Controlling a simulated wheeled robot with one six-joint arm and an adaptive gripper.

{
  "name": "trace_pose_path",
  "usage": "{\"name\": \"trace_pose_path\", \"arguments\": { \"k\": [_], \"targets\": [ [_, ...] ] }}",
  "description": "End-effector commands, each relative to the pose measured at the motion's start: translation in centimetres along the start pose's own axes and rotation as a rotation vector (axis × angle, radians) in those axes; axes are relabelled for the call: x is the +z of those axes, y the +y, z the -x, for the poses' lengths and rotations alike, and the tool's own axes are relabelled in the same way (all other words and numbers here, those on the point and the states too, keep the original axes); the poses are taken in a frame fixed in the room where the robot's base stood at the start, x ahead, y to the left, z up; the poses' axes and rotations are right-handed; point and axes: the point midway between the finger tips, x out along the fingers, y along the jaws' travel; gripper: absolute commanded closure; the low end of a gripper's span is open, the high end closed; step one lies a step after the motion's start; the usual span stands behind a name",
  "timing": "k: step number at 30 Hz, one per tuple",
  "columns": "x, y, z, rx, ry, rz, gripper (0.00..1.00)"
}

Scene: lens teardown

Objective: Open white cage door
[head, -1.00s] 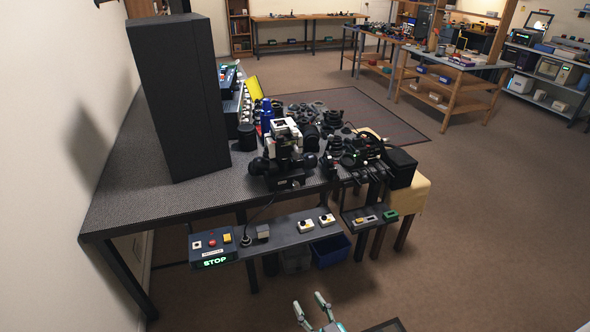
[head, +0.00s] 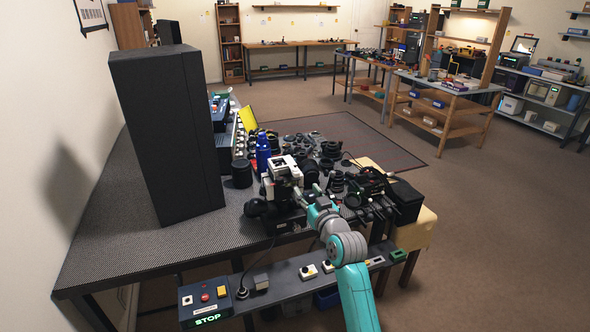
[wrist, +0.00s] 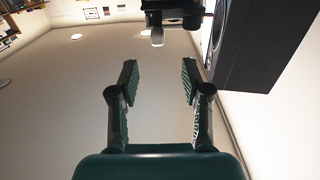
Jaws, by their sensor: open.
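A white block-like part (head: 284,166) sits on top of a dark device on the table in the head view. It may be the white cage; I cannot make out a door on it. In the wrist view my gripper (wrist: 158,82) is open, with nothing between its fingers. A dark part with a pale tip (wrist: 157,36) hangs into the top of that view, beyond the fingertips and apart from them. In the head view my arm reaches up to just right of the white part; my fingers are too small there to tell apart.
A tall black box (head: 168,140) stands on the grey table (head: 95,240) at the left. A blue bottle (head: 263,152) and several dark lens parts crowd the table behind the device. A control shelf with a STOP panel (head: 206,302) runs along the front. The table's front left is clear.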

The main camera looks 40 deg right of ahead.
Motion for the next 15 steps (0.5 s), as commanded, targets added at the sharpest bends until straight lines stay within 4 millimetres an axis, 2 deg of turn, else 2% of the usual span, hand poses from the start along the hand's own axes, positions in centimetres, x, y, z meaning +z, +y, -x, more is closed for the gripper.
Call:
{"name": "trace_pose_path", "arguments": {
  "k": [8, 15],
  "targets": [
    [-0.6, 0.3, -2.1, 0.000, 0.001, 0.002, 0.52],
    [-0.7, 0.2, -6.3, 0.000, 0.002, 0.002, 0.52]
  ]
}}
